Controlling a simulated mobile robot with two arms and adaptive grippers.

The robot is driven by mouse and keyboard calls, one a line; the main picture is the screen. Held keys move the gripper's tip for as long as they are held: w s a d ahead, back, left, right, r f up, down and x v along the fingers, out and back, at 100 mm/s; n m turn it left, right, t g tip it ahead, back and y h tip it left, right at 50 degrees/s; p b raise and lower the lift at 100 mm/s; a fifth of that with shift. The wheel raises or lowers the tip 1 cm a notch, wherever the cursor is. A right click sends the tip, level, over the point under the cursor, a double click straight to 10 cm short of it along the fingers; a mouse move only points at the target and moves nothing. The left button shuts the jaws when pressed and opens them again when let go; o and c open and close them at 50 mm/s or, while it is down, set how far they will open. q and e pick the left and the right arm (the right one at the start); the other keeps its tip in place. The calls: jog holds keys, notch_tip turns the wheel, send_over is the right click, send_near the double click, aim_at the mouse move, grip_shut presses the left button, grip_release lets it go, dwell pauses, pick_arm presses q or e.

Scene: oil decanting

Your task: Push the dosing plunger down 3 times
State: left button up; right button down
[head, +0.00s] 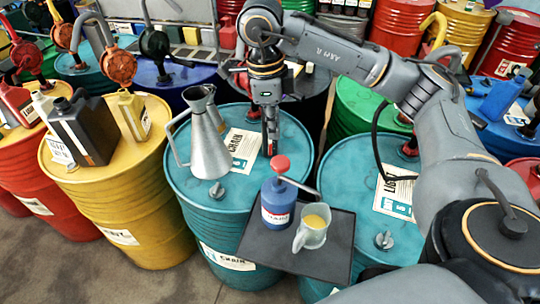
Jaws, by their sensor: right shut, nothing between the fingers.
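A blue dosing bottle (277,208) with a red-topped plunger (280,164) and a side spout stands on a small dark tray (325,256). Beside it on the tray is a clear jug (313,228) with yellow oil in it. My right gripper (271,150) points down with its fingers shut and empty. In the picture its tips are just above and slightly left of the red knob. I cannot tell whether they touch it or are behind it. My left gripper is not in view.
A metal funnel can (207,140) stands on the teal drum (185,190) left of the bottle. A yellow drum (90,185) with containers on top is at the left. Another teal drum (345,170) is to the right. Drums with pumps crowd the back.

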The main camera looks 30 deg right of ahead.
aim_at(278, 161)
jog(key=shift+s+d+f+b, duration=0.1)
jog(key=shift+f+b, duration=0.2)
jog(key=f+b, duration=0.1)
jog(key=f, duration=0.1)
jog(key=f+b, duration=0.2)
jog(key=f, duration=0.1)
jog(key=shift+s+d+f+b, duration=0.15)
jog(key=shift+d+f+b, duration=0.1)
jog(key=shift+f+b, duration=0.1)
jog(key=shift+f, duration=0.35)
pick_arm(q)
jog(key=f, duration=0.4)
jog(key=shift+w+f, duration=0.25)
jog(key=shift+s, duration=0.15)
